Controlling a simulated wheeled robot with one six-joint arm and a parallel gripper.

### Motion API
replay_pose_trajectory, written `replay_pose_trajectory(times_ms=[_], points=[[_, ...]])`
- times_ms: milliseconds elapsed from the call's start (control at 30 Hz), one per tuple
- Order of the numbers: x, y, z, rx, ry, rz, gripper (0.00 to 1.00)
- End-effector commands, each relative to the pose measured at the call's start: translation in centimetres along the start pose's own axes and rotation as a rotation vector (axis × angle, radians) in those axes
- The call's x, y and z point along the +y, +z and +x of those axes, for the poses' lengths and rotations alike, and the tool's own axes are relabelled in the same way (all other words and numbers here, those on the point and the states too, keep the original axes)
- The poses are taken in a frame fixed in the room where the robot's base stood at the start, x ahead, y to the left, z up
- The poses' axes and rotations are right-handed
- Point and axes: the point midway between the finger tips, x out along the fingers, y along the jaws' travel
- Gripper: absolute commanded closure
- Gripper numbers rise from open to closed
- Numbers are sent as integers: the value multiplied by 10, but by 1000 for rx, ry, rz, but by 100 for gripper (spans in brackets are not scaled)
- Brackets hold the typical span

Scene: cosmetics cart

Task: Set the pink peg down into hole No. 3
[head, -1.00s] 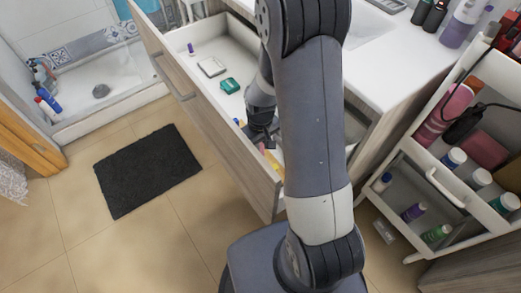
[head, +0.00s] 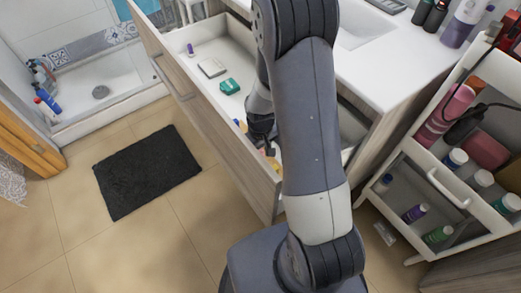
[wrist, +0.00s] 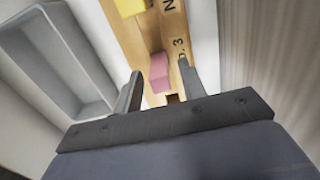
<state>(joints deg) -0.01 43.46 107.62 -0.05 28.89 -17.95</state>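The pink peg (wrist: 159,72) is on the wooden board (wrist: 135,45), beside the printed label "No. 3". Its lower end is not clear, so I cannot tell how deep it sits in a hole. My gripper (wrist: 161,88) is open, with one finger on each side of the peg and a visible gap to both. A dark square opening (wrist: 172,98) shows in the board, close to the peg. A yellow peg (wrist: 130,7) stands farther up the board. In the head view my gripper (head: 268,142) is low inside the drawer, and my arm hides much of the board.
A grey tray (wrist: 55,60) lies left of the board. The open drawer's front wall (head: 215,125) stands close by. A green item (head: 229,86) and a small grey box (head: 212,67) lie farther back in the drawer. A white cart (head: 448,190) with bottles stands at right.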

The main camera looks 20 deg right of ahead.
Motion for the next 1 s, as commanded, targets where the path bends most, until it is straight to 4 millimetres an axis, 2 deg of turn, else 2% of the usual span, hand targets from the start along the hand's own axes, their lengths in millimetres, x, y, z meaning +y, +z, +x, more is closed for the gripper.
replay_pose_trajectory(times_ms=[233, 700, 833, 1000], points=[[0, -1, -12, 2, 1, 0, 61], [0, -1, -101, 5, 1, 0, 61], [0, -1, -116, 3, 1, 0, 61], [0, 0, -123, 0, 0, 0, 61]])
